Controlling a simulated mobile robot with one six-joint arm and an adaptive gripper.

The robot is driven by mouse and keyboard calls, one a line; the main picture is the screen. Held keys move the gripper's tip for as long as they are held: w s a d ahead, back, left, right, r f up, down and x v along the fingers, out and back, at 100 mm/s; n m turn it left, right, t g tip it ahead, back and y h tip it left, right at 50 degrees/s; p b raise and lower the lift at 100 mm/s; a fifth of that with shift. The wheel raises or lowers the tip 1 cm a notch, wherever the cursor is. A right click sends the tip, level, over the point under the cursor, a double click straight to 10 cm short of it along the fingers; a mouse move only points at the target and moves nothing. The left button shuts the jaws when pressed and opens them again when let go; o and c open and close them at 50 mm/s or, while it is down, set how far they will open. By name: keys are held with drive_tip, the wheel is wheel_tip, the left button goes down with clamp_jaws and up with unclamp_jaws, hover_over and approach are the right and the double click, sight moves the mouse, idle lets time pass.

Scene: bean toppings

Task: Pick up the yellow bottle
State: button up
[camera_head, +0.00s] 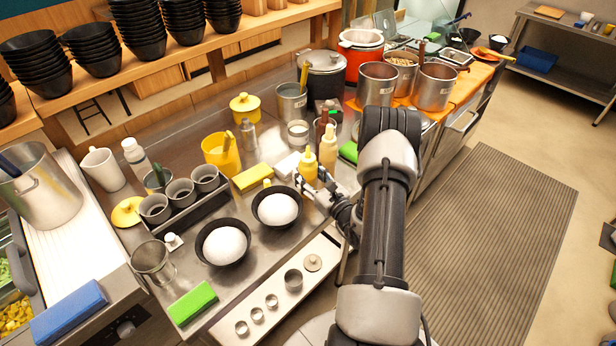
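The yellow bottle (308,168) stands upright on the metal counter, with a pale cream bottle (328,150) just to its right. My gripper (307,189) reaches in from the right, low at the base of the yellow bottle, and its fingers overlap the bottle's lower part in this view. Whether the fingers touch the bottle or are closed around it is too small to tell. The lower end of the bottle is partly hidden by the gripper.
Two black bowls of rice (225,246) (276,208) sit left of my gripper. A yellow sponge (252,177) and a yellow pitcher (221,153) are left of the bottle. Metal pots (376,84) stand behind. The floor mat (490,240) at right is clear.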

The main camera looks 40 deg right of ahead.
drive_tip(key=shift+c, duration=0.7)
drive_tip(key=shift+r, duration=0.15)
wheel_tip(320, 180, up, 20)
drive_tip(key=p, duration=0.5)
drive_tip(key=shift+o, duration=1)
drive_tip(key=shift+c, duration=0.6)
drive_tip(key=shift+f, duration=0.2)
